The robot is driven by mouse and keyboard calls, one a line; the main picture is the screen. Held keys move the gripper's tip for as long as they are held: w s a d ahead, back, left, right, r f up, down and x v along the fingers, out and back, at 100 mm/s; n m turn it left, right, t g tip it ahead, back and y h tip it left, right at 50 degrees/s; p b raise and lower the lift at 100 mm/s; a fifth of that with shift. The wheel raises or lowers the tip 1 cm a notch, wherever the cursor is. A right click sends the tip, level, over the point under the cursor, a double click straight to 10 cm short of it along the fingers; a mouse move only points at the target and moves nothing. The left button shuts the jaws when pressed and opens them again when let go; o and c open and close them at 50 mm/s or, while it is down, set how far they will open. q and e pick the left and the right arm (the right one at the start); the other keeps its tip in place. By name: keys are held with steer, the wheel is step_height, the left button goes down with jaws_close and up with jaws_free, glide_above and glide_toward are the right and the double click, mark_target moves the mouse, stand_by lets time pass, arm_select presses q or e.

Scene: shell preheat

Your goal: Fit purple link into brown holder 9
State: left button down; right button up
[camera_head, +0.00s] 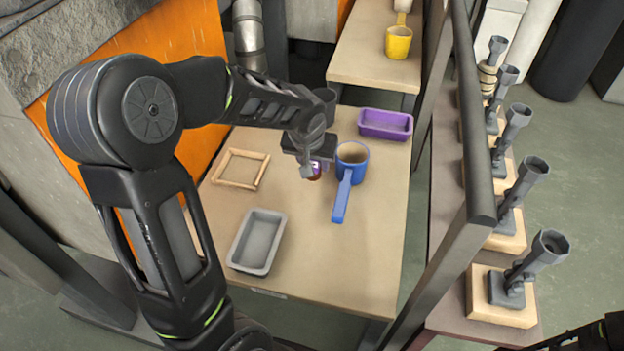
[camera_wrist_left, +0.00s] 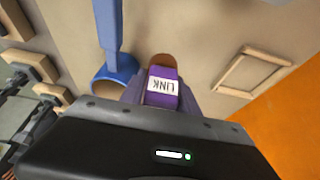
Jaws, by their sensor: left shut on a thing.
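The purple link (camera_wrist_left: 163,99) has a white label reading LINK and a brown rounded end, seen in the left wrist view. My left gripper (camera_head: 315,168) is shut on it, above the table beside the blue mug-like pot; the link (camera_head: 316,171) shows only as a small purple patch in the head view. Several grey angled tube holders (camera_head: 517,280) on light wooden bases stand in a row at the right. No number is readable, so I cannot tell which is brown holder 9. My right gripper is not in view.
The table (camera_head: 370,250) bears a blue long-handled pot (camera_head: 342,198), a purple tray (camera_head: 386,124), a grey tray (camera_head: 257,242) and a wooden frame (camera_head: 241,169). A dark upright barrier (camera_head: 473,150) separates the table from the holders. A yellow pot (camera_head: 398,42) stands farther back.

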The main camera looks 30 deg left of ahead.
mark_target(315, 187)
arm_select(q)
steer(key=shift+f, duration=1.75)
steer(key=shift+f+b, duration=0.5)
steer(key=shift+f, duration=1.4)
steer(key=shift+f, duration=0.2)
steer(key=c, duration=0.9)
jaws_free()
steer(key=shift+r, duration=0.1)
steer(key=shift+r, duration=0.1)
